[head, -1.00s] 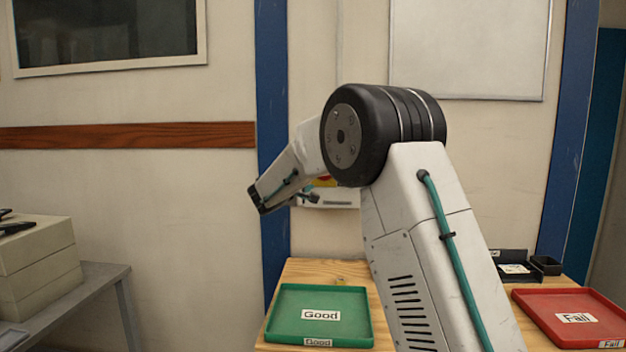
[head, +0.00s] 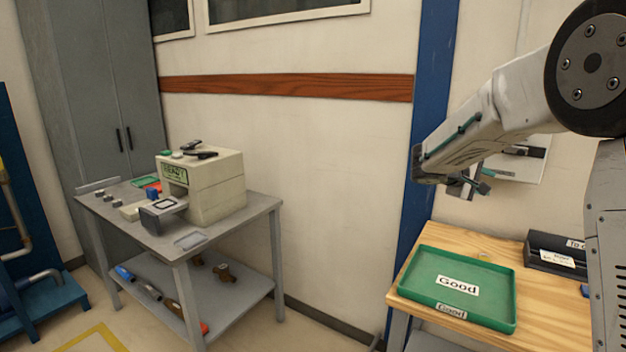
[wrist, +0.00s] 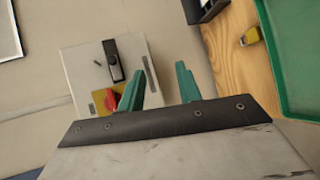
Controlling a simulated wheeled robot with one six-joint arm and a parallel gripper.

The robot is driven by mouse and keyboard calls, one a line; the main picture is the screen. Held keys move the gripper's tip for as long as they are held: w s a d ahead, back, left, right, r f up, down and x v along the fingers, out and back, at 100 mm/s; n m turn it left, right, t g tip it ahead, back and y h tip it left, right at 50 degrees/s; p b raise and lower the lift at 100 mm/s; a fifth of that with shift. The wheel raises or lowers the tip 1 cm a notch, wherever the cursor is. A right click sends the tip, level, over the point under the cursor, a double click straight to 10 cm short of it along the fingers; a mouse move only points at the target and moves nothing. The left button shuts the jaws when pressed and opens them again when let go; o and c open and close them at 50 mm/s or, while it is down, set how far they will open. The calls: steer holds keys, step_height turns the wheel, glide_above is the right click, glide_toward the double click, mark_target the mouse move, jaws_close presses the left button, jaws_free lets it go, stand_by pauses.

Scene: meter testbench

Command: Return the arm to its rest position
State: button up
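My arm reaches in from the right of the head view, with its black joint at the upper right. My gripper (head: 472,184) hangs at the arm's end, above and behind the green tray (head: 465,292) marked "Good" on the wooden bench. In the wrist view my gripper (wrist: 158,88) shows two green fingers standing apart with nothing between them. A white wall panel (wrist: 145,50) with a red knob and a black handle lies beyond the fingers. The green tray (wrist: 290,50) also shows at the right of the wrist view.
A grey table (head: 160,232) at the left carries a beige machine (head: 208,185) reading "READY". Several items lie on its lower shelf. A black bin (head: 556,254) stands on the wooden bench (head: 545,305). A small yellow object (wrist: 251,36) lies near the tray. Floor is open between table and bench.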

steer(key=s+a+f+m+g+y, duration=0.1)
steer(key=s+a+y, duration=0.3)
steer(key=s, duration=1.1)
steer(key=s+a+f+m+g+y, duration=0.1)
steer(key=s+a+y, duration=0.4)
steer(key=s, duration=1)
steer(key=s+a+f+m+g+y, duration=0.1)
steer(key=s+a+f+m+y, duration=0.1)
steer(key=s+a, duration=0.7)
steer(key=s+m+y, duration=0.1)
steer(key=s+y, duration=0.1)
steer(key=s, duration=0.4)
steer(key=shift+a+f, duration=0.15)
steer(key=shift+a, duration=0.15)
